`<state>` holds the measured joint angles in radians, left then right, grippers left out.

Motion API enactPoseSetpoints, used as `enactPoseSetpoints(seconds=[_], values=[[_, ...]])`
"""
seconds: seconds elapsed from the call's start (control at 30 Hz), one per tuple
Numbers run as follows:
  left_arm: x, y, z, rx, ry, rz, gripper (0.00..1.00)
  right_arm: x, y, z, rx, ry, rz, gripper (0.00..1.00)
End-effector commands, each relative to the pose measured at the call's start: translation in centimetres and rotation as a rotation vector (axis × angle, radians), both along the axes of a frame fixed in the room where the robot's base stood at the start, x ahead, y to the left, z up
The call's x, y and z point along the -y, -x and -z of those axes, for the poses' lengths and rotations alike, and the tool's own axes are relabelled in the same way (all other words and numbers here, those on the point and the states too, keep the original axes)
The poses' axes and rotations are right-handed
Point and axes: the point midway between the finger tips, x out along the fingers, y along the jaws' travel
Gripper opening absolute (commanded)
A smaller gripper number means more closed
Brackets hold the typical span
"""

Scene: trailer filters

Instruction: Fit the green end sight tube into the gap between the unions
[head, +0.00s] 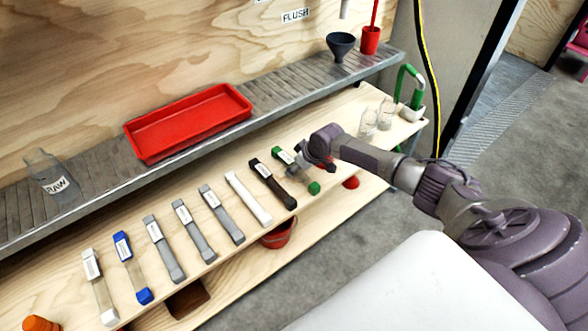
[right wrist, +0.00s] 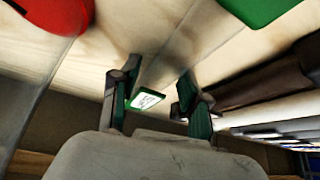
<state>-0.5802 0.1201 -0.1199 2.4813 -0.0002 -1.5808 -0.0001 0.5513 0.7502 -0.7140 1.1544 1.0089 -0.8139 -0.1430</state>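In the right wrist view a large green cap (right wrist: 258,8) is at the top, and a green part with a white label (right wrist: 146,98) shows between the fingers. My right gripper (right wrist: 158,85) looks open, its fingers apart around the tube's line. My left gripper is out of view. I cannot make out the unions or their gap.
A brown-black tube (head: 272,184) lies close left of the green one, then a white tube (head: 248,198) and several others. A red tray (head: 190,122) and dark funnel (head: 341,46) sit on the grey shelf behind. Clear jars (head: 369,121) stand at the bench's right end.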

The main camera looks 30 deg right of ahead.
Motion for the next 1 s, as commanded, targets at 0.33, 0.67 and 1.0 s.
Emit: enactPoseSetpoints(seconds=[0.33,0.67,1.0], values=[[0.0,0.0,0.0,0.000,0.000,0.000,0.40,0.0,0.0,0.0,0.000,0.000,0.000,0.00],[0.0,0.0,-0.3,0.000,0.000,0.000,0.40,0.1,0.0,-0.9,0.001,0.001,0.000,0.00],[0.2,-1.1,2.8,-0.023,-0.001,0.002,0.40,0.0,-0.1,-6.2,0.004,0.000,0.000,0.00]])
